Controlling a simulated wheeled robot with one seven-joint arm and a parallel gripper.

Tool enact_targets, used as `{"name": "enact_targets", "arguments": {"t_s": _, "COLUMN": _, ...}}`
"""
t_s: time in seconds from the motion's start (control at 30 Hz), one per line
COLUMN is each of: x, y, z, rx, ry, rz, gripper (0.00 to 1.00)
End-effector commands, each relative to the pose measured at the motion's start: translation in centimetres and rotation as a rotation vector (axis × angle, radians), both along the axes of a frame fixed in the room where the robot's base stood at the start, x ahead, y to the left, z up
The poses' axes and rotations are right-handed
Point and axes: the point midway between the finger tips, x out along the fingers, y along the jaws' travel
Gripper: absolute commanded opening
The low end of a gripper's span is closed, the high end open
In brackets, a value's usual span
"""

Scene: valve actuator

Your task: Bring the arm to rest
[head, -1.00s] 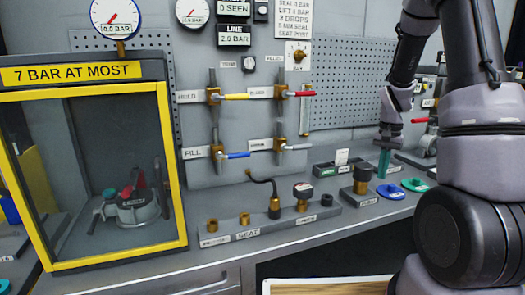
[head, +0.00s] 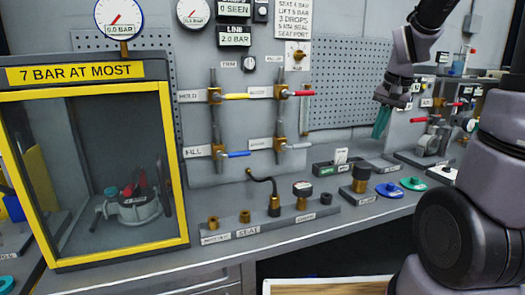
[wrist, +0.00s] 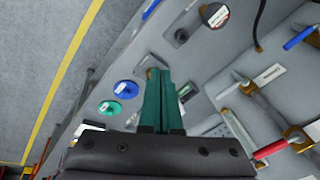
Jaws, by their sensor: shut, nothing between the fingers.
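My gripper (head: 381,123) hangs over the right part of the workbench in the head view, with its green fingers pointing down. The fingers are together with nothing between them, and they are clear of the bench top. In the wrist view the closed green fingers (wrist: 162,100) point towards the bench, near the blue disc (wrist: 126,89) and the green disc (wrist: 109,107). My upper arm rises out of the top of the head view.
A yellow-framed cabinet (head: 184,170) stands at the left. A valve panel with a yellow lever (head: 236,96) and a blue lever (head: 238,155) is at the back. A grey rack (head: 270,228) with fittings stands on the bench. A brass-and-black fitting (head: 361,179) stands below and left of my gripper.

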Motion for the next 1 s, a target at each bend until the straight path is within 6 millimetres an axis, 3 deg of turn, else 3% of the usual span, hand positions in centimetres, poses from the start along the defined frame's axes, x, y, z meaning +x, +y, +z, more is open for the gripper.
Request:
{"name": "enact_targets", "arguments": {"t_s": 0.03, "x": -1.3, "y": 0.8, "z": 1.9, "rx": 0.005, "ry": -0.045, "rz": 0.018, "gripper": 0.00}}
{"name": "enact_targets", "arguments": {"t_s": 0.2, "x": -5.7, "y": 3.3, "z": 6.4, "rx": 0.013, "ry": -0.166, "rz": 0.082, "gripper": 0.00}}
{"name": "enact_targets", "arguments": {"t_s": 0.33, "x": -9.2, "y": 4.9, "z": 8.8, "rx": 0.012, "ry": -0.255, "rz": 0.128, "gripper": 0.00}}
{"name": "enact_targets", "arguments": {"t_s": 0.5, "x": -12.7, "y": 6.2, "z": 10.3, "rx": 0.005, "ry": -0.336, "rz": 0.172, "gripper": 0.00}}
{"name": "enact_targets", "arguments": {"t_s": 0.7, "x": -14.2, "y": 6.8, "z": 10.8, "rx": 0.000, "ry": -0.371, "rz": 0.192, "gripper": 0.00}}
{"name": "enact_targets", "arguments": {"t_s": 1.0, "x": -14.2, "y": 6.8, "z": 10.8, "rx": 0.000, "ry": -0.371, "rz": 0.193, "gripper": 0.00}}
